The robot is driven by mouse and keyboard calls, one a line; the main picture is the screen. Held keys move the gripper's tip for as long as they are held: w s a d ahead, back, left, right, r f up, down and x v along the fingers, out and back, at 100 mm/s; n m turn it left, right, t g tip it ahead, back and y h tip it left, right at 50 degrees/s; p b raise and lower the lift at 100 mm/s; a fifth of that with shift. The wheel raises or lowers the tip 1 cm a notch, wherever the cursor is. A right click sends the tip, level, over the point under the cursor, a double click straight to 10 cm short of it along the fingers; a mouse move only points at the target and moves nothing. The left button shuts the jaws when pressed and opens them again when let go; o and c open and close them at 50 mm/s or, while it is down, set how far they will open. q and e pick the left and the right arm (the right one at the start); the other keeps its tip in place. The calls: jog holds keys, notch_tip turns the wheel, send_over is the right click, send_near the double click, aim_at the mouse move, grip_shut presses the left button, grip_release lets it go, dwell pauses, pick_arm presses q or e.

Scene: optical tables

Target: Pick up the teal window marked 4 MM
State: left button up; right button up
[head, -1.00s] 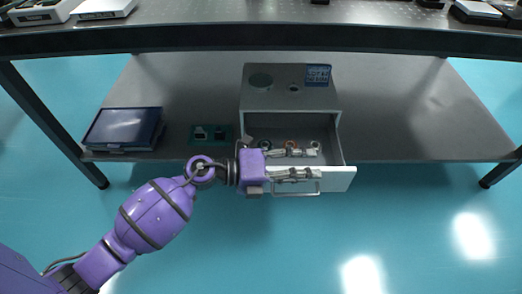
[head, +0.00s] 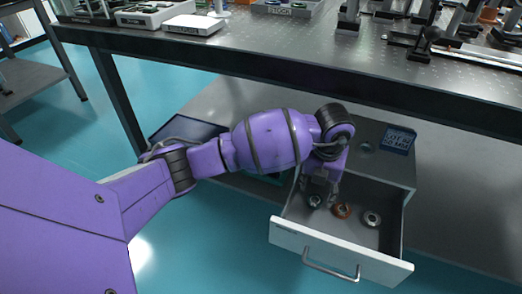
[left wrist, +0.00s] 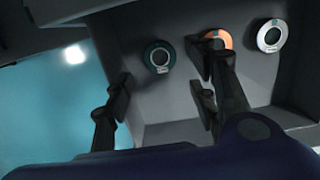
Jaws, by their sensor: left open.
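The teal window (head: 314,200) is a small dark teal ring lying in the open drawer (head: 343,253), at the left of a row of three rings. In the left wrist view the teal window (left wrist: 158,70) lies flat on the drawer floor; no 4 MM mark can be read. My left gripper (head: 319,187) points down into the drawer, just above the teal window. In the left wrist view my left gripper (left wrist: 160,92) is open and empty, its fingers either side of the teal window's line. My right gripper is out of view.
An orange ring (head: 342,210) and a white-rimmed ring (head: 372,219) lie to the right in the drawer. The drawer walls are close to the gripper. The grey cabinet (head: 385,165) stands under the perforated table top (head: 300,50), whose edge is near my arm.

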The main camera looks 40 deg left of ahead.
aim_at(314, 198)
pick_arm(q)
jog(key=shift+w+f, duration=0.1)
jog(key=shift+f, duration=0.5)
jog(key=f+b, duration=0.1)
jog(key=f, duration=0.2)
jog(key=f+b, duration=0.1)
jog(key=shift+w+a+f+b, duration=0.25)
jog(key=shift+a+b, duration=0.1)
jog(key=shift+a, duration=0.05)
jog(key=shift+f, duration=0.3)
jog(key=shift+w+r, duration=0.1)
jog(key=shift+r, duration=0.05)
jog(key=c, duration=1)
jog(key=shift+c, duration=0.8)
jog(key=shift+r, duration=0.15)
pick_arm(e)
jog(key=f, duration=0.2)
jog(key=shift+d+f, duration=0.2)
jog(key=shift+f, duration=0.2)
